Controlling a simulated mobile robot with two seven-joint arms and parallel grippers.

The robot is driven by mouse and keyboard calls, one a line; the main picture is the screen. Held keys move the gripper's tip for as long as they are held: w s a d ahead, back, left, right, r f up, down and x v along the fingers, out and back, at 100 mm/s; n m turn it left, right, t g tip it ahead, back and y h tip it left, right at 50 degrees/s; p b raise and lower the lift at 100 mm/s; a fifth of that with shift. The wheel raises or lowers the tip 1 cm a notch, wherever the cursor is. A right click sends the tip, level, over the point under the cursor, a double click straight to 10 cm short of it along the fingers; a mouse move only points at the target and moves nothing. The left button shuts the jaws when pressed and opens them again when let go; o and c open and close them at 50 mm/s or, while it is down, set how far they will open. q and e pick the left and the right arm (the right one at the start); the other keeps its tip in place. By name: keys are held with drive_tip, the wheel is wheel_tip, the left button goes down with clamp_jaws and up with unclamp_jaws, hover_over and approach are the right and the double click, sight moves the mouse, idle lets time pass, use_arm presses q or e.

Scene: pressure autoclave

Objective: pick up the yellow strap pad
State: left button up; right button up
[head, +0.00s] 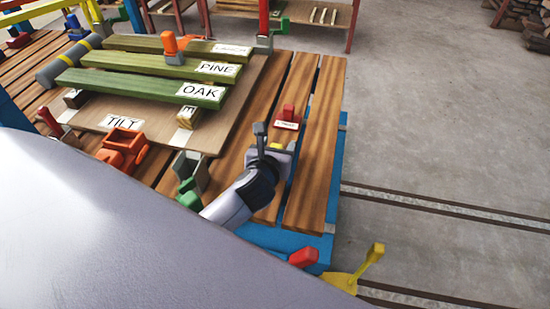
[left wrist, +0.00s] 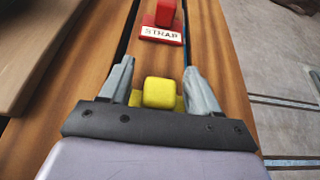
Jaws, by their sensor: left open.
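The yellow strap pad (left wrist: 160,93) is a small yellow block on a flat yellow base, lying on a brown wooden slat. In the left wrist view it sits between the two grey fingers of my open left gripper (left wrist: 158,76), with its base partly hidden by the gripper body. In the head view only a little of the yellow pad (head: 277,146) shows, between the fingers of my left gripper (head: 274,141). I cannot tell whether the fingers touch it. My right gripper is not in view.
A red block with a STRAP label (left wrist: 162,32) stands just beyond the pad. Left are green boards (head: 140,84) labelled PINE and OAK, an orange holder (head: 123,149) and a green clamp (head: 188,175). Grey floor (head: 440,130) lies right of the slatted table.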

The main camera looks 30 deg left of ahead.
use_arm(q)
drive_tip(key=c, duration=1)
drive_tip(key=shift+r, duration=0.1)
drive_tip(key=shift+c, duration=0.2)
